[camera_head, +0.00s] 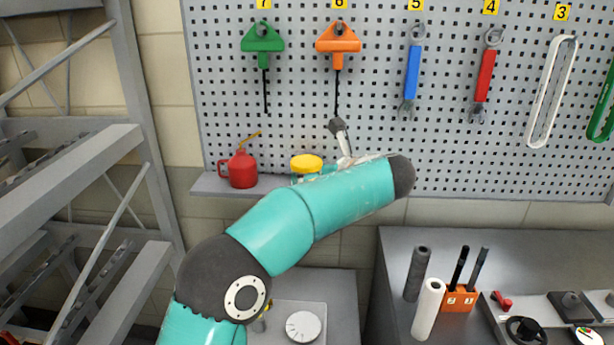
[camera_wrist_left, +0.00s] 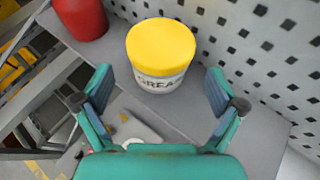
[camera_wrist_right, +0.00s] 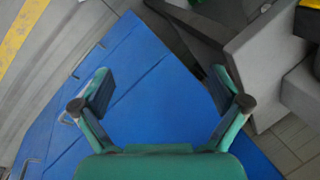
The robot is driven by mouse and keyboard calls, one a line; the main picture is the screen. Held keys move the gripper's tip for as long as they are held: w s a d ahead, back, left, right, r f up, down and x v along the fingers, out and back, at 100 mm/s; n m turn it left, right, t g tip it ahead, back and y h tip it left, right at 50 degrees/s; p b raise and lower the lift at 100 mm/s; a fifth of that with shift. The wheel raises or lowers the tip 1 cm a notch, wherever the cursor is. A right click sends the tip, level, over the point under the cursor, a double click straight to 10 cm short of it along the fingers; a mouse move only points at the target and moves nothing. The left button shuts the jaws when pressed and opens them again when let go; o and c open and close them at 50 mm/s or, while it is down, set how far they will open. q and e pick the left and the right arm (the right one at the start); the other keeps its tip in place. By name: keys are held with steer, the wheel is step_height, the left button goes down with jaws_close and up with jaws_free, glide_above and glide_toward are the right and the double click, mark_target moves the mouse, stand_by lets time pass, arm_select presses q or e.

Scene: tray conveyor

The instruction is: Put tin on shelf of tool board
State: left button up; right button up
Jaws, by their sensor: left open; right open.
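The tin (camera_wrist_left: 160,62) has a yellow lid and a pale label with dark letters. It stands upright on the grey shelf (camera_wrist_left: 222,120) of the tool board. In the head view the tin (camera_head: 307,165) shows at the back, partly hidden by my left arm. My left gripper (camera_wrist_left: 160,92) is open, its fingers apart on either side below the tin, with no visible grip on it. The shelf (camera_head: 212,184) also shows in the head view under the tin. My right gripper (camera_wrist_right: 162,90) is open and empty above a blue surface (camera_wrist_right: 150,85).
A red oil can (camera_head: 242,168) stands on the shelf left of the tin. The perforated tool board (camera_head: 380,130) rises behind it with hanging tools. A grey rack (camera_head: 70,180) stands at the left. A workbench (camera_head: 400,240) with several items is at the right.

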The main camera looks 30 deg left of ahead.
arm_select(q)
steer(key=v, duration=0.7)
steer(key=shift+b, duration=0.3)
